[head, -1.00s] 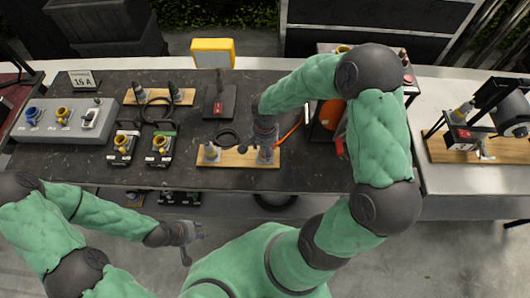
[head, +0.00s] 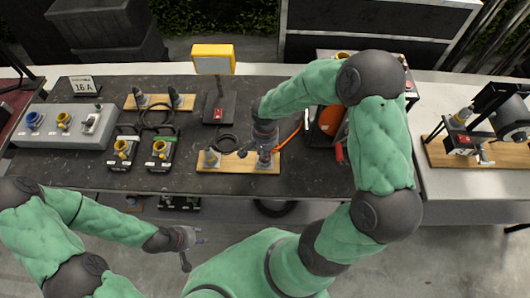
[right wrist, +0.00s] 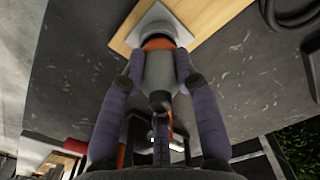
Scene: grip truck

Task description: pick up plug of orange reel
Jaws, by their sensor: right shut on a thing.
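The plug of the orange reel (right wrist: 158,75) is grey with an orange ring, and it fills the middle of the right wrist view. It stands at the right end of a wooden board. My right gripper (head: 264,155) is shut on it, with purple fingers on both sides in the right wrist view (right wrist: 155,85). The orange reel (head: 330,118) is partly hidden behind my right arm. Its orange cable (head: 291,135) runs from the reel toward the plug. My left gripper (head: 194,244) is empty in front of the table edge, its fingers apart.
Black-cabled plugs stand on a second board (head: 158,100). A yellow-headed stand (head: 213,59), socket boxes (head: 122,150) and a grey socket panel (head: 63,124) occupy the table.

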